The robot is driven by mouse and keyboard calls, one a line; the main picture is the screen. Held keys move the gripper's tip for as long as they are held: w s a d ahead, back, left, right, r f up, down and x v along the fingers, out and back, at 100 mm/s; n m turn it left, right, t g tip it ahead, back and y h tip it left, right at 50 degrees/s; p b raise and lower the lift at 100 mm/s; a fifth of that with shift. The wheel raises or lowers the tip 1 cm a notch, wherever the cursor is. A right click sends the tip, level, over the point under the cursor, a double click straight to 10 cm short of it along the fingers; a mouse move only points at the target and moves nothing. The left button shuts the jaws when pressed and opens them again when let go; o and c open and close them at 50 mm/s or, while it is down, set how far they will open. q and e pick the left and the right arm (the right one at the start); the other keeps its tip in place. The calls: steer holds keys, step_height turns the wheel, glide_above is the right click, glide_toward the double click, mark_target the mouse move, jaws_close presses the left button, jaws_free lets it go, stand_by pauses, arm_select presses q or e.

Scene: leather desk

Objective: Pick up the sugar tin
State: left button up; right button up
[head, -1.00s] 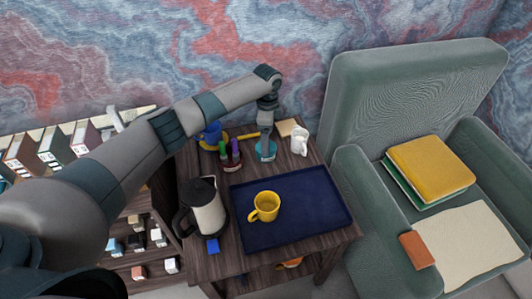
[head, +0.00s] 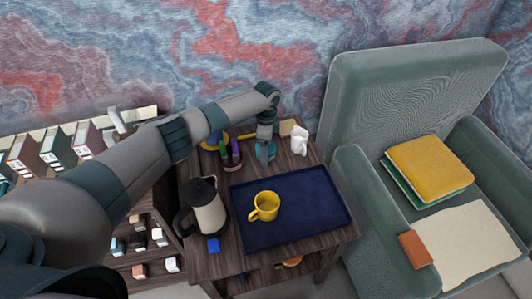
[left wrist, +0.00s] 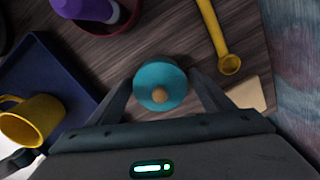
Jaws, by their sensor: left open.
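The sugar tin appears to be the round teal tin with a wooden knob (left wrist: 160,86) in the left wrist view. It stands on the wooden desk, and in the head view its teal side (head: 271,153) shows partly behind my gripper. My left gripper (head: 264,152) points down at the tin. In the left wrist view its two fingers (left wrist: 160,80) are apart, one on each side of the tin. I cannot tell whether either finger touches it. My right gripper is not in view.
A white mug (head: 299,141) stands right of the tin. A dark cup with colored pens (head: 231,160) is on its left. A yellow spoon-like tool (left wrist: 219,40) lies nearby. In front are a blue tray (head: 315,205) with a yellow mug (head: 264,206), and a kettle (head: 207,210).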

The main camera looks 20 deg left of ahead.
arm_select(q)
steer(key=c, duration=1)
steer(key=shift+r, duration=0.15)
steer(key=shift+r, duration=1.65)
steer(key=shift+d+r, duration=0.15)
steer(key=shift+r, duration=0.2)
steer(key=s+d+r, duration=0.1)
steer(key=d+r, duration=0.1)
steer(key=d, duration=0.1)
steer(key=s+d+r+b, duration=0.1)
steer(key=d+r, duration=0.1)
steer(key=d, duration=0.2)
steer(key=d+r, duration=0.2)
steer(key=d, duration=0.2)
steer(key=shift+s+r+b, duration=0.35)
steer(key=shift+s+r, duration=0.05)
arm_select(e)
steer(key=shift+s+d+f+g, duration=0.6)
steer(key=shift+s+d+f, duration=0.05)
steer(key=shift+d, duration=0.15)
